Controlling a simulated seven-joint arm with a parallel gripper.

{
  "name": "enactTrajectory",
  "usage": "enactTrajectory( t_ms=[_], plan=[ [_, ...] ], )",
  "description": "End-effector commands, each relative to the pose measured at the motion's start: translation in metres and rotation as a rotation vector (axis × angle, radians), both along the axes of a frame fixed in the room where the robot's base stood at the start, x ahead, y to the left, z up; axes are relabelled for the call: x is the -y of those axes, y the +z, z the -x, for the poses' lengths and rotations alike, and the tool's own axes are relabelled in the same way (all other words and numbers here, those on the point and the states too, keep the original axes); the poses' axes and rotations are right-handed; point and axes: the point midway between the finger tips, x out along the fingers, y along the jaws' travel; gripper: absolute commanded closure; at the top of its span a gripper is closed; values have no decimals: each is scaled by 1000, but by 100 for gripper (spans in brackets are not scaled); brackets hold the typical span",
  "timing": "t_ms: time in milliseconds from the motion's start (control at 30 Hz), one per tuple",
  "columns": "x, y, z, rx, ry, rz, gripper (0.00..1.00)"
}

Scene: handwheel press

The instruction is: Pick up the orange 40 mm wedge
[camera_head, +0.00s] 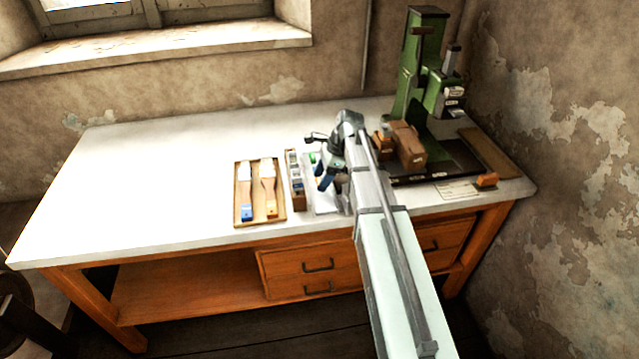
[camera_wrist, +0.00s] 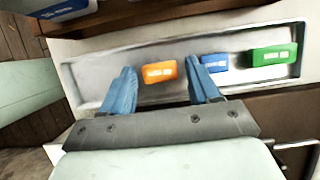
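The orange wedge (camera_wrist: 159,72) lies in a shallow pale tray (camera_wrist: 100,91) in the wrist view, with a small label that is too blurred to read. My gripper (camera_wrist: 162,67) is open, with one blue finger on each side of the orange wedge. The fingers look apart from it, and their height above the tray is hard to tell. A blue wedge (camera_wrist: 214,62) lies just right of the right finger, and a green wedge (camera_wrist: 273,56) lies farther right. In the head view my gripper (camera_head: 324,176) is over the tray, and my arm hides the orange wedge.
A wooden board (camera_head: 239,220) with two pale-bladed tools and a narrow box (camera_head: 299,204) stand left of the tray. The green press (camera_head: 408,75) and brown blocks (camera_head: 408,146) stand to the right. The left half of the white tabletop (camera_head: 150,180) is clear.

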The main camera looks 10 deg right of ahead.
Motion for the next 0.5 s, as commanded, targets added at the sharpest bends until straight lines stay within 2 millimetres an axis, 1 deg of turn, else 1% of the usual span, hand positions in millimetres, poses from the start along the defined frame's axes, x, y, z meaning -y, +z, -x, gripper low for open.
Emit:
enactTrajectory(
  t_ms=[33,67,500],
  plan=[
    [0,0,0,0,0,0,44],
    [0,0,0,0,0,0,47],
    [0,0,0,0,0,0,88]
  ],
)
